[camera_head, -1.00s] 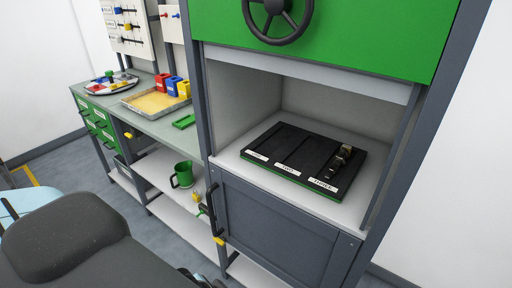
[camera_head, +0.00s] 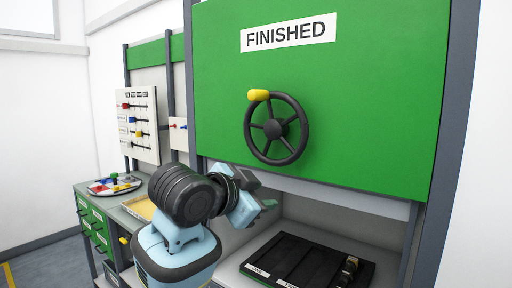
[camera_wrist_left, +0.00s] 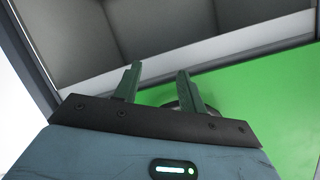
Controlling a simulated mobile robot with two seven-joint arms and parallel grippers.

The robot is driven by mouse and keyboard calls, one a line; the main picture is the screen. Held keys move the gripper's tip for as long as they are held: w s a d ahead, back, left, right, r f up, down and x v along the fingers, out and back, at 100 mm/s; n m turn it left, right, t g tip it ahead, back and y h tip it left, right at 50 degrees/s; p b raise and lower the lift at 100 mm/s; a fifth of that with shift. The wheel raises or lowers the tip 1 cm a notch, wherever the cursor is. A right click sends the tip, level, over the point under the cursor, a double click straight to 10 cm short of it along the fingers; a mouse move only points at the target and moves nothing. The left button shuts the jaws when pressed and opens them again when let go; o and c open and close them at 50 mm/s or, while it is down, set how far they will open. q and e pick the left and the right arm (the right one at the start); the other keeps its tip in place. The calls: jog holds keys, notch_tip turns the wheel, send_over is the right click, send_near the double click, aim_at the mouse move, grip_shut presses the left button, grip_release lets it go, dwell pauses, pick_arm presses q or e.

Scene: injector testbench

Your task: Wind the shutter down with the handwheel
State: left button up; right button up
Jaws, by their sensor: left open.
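The shutter (camera_head: 370,110) is a large green panel with a "FINISHED" sign, and its grey lower edge hangs above an open bay. The black handwheel (camera_head: 273,128) is on the front of the shutter, with a yellow knob (camera_head: 259,95) at its upper left. My left gripper (camera_head: 270,203) is below and in front of the wheel, apart from it in the head view. In the left wrist view its two fingers (camera_wrist_left: 157,82) are spread with nothing held. A dark rounded part, perhaps of the wheel, shows behind one finger. My right gripper is not in view.
A black tray (camera_head: 296,262) with labelled slots and a metal part (camera_head: 347,270) lies in the bay under the shutter. Grey posts (camera_head: 433,150) flank the bay. At the left, a bench holds a round tray (camera_head: 114,185) and a pegboard (camera_head: 138,125) stands behind it.

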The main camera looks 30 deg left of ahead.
pick_arm(q)
notch_tip(320, 180, up, 10)
jog(key=s+a+m+t, duration=0.1)
jog(key=s+t, duration=0.1)
jog(key=t, duration=0.2)
send_near(252, 95)
jog(key=w, duration=0.3)
jog(key=shift+m+h, duration=0.3)
jog(key=shift+m, duration=0.1)
jog(key=shift+w+d+r, duration=0.1)
jog(key=shift+w+d, duration=0.05)
jog(key=shift+w, duration=1.9)
jog(key=shift+w+d, duration=0.15)
jog(key=shift+w, duration=1.95)
grip_shut()
